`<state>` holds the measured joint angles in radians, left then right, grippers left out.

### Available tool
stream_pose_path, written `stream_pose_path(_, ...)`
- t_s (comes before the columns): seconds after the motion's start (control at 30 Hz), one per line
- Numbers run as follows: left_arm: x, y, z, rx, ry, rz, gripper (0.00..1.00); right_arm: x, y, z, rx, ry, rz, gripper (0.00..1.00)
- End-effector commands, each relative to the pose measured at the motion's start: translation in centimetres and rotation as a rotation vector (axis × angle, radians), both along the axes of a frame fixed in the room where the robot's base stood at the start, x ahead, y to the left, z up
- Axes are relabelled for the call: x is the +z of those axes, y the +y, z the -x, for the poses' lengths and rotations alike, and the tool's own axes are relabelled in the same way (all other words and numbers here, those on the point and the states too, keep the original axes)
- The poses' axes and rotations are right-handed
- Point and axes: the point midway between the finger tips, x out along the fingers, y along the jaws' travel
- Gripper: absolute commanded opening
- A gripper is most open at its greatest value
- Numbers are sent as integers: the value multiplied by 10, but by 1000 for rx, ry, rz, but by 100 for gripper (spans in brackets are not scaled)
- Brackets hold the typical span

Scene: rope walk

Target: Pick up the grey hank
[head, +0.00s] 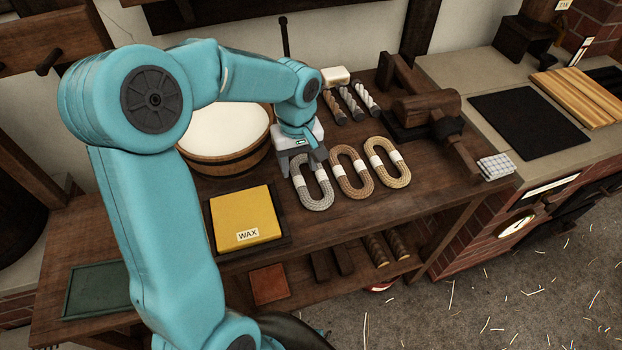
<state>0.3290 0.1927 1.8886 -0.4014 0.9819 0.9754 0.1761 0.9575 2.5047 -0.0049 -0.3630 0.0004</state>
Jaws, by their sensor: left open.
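The grey hank (315,191) is an oval loop of rope with pale bands, lying flat on the wooden bench. It is the leftmost of three hanks in a row. My left gripper (302,168) points down at the far left end of the grey hank, with its jaws open. The gripper hides part of the hank's far end, and I cannot tell whether the fingers touch it. A brown hank (349,172) and a tan hank (387,162) lie to its right. My right gripper is not in the picture.
A round wooden tub (228,161) stands behind my left arm. A yellow wax block (244,218) lies left of the grey hank. Rope samples (350,103) lie behind the hanks. A wooden vice-like device (430,108) stands at the right. The bench front is clear below the hanks.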

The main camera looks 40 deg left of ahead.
Motion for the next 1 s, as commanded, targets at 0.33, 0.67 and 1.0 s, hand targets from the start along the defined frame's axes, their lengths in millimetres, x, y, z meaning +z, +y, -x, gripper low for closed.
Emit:
stream_pose_path(0.33,-48,3,-3,0,3,2,55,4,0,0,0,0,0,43)
stream_pose_path(0.67,-52,3,-4,1,-1,0,42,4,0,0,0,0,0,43)
stream_pose_path(1.0,-52,3,-4,0,-1,0,0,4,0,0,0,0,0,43)
